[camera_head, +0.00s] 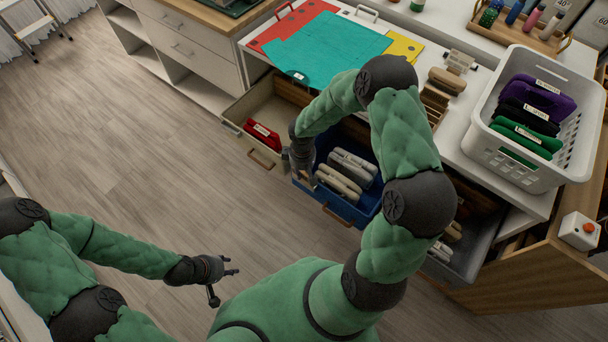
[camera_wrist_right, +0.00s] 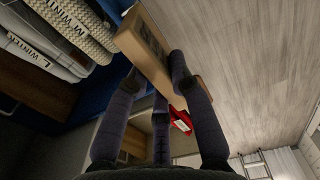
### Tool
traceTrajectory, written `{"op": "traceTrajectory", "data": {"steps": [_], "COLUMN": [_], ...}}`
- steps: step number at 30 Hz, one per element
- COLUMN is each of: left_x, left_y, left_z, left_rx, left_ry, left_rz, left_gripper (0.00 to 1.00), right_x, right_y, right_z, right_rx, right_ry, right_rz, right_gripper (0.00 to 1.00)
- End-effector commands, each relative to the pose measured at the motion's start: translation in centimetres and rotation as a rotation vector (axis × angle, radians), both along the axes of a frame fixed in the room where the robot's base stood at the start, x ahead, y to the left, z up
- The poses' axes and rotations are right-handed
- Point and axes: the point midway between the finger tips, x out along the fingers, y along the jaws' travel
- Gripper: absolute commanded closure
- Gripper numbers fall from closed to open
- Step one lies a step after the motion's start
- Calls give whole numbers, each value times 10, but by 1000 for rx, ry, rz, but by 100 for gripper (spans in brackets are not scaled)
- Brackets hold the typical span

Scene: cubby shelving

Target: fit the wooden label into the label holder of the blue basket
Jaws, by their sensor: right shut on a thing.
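The blue basket (camera_head: 328,203) sits in the middle shelf bay, pulled partly out, holding folded knitwear with winter tags. In the right wrist view its blue side (camera_wrist_right: 85,105) is at left. My right gripper (camera_head: 303,176) is at the basket's front left corner. In the wrist view its fingers (camera_wrist_right: 152,82) are shut on the wooden label (camera_wrist_right: 158,62), a tan bar with a dark marking, held close to the basket's front. I cannot make out the label holder; the label is not clear in the head view. My left gripper (camera_head: 225,278) is open and empty over the floor.
A beige drawer (camera_head: 240,125) with a red item (camera_head: 262,134) is to the left; a grey drawer (camera_head: 470,265) is to the right. A white laundry basket (camera_head: 530,175) with folded clothes stands on the counter. The floor at left is clear.

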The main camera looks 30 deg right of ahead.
Motion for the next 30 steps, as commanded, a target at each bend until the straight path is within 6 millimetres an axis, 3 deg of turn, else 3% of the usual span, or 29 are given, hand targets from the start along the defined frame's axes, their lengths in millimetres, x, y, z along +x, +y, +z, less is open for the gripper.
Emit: {"op": "traceTrajectory", "data": {"steps": [3, 11, 18, 30], "left_x": [0, 0, 0, 0], "left_y": [0, 0, 0, 0], "left_z": [-7, -11, -23, -26], "left_rx": [0, 0, 0, 0], "left_ry": [0, 0, 0, 0], "left_rz": [0, 0, 0, 0], "left_gripper": [60, 60, 60, 60], "right_x": [9, 16, 18, 18], "right_y": [-8, -15, -17, -17], "right_z": [-15, -26, -58, -62], "right_rx": [-1, -1, -1, -1], "right_ry": [-1, -1, 0, -1], "right_rz": [-1, -1, 0, 0], "right_gripper": [100, 100, 100, 100]}}
